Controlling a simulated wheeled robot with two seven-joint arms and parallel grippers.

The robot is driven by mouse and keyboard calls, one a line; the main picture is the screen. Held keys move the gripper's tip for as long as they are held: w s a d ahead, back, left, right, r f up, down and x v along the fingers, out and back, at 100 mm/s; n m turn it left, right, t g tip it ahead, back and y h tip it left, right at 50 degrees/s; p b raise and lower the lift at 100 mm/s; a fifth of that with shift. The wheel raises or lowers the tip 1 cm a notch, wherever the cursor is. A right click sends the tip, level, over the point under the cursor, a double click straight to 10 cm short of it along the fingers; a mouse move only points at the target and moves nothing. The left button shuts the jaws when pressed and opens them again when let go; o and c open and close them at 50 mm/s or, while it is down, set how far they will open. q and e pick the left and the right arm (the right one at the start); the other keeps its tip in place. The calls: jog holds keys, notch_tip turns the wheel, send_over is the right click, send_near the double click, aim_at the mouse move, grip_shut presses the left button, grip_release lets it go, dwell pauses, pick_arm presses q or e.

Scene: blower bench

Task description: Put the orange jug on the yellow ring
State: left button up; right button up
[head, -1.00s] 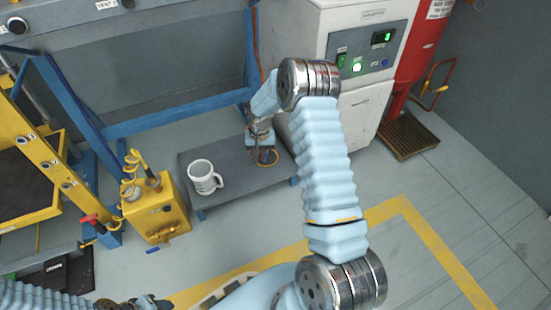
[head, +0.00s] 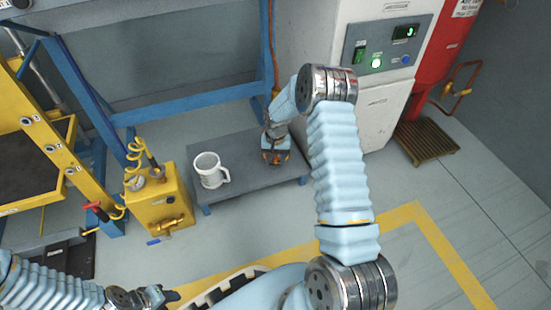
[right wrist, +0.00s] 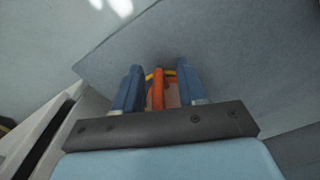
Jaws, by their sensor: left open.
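My right gripper (head: 275,158) is low over the right end of the grey bench top. In the right wrist view its two blue fingers (right wrist: 159,90) stand apart. The orange jug (right wrist: 158,90) shows between them, with a narrow gap on each side. A yellow arc of the ring (right wrist: 150,74) shows just beyond the orange part. The fingers hide most of the jug and ring, so I cannot tell whether the jug rests fully on it. My left gripper (head: 166,296) is open and empty at the lower left, away from the bench.
A white mug (head: 209,170) stands on the low grey bench (head: 237,185), left of my right gripper. A yellow box with a coiled hose (head: 160,205) is left of the bench. A white cabinet (head: 372,115) stands close behind on the right. The floor in front is clear.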

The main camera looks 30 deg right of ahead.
notch_tip(320, 180, up, 12)
jog(key=p, duration=0.2)
jog(key=shift+s+r+p, duration=0.1)
jog(key=shift+p, duration=0.3)
jog(key=s+a+f+n+y, duration=0.2)
jog(key=s+a+f, duration=0.5)
jog(key=a, duration=0.3)
jog(key=s+a+f+n+y, duration=0.1)
jog(key=s+a+f+n, duration=0.1)
jog(key=s+a+f, duration=0.65)
jog(key=s+a+r, duration=0.1)
jog(key=s+a, duration=0.6)
jog(key=shift+s+a+r+n+t+y, duration=0.2)
jog(key=shift+a+r+n+t+y, duration=0.1)
jog(key=shift+a+n+y, duration=0.1)
jog(key=shift+d, duration=0.1)
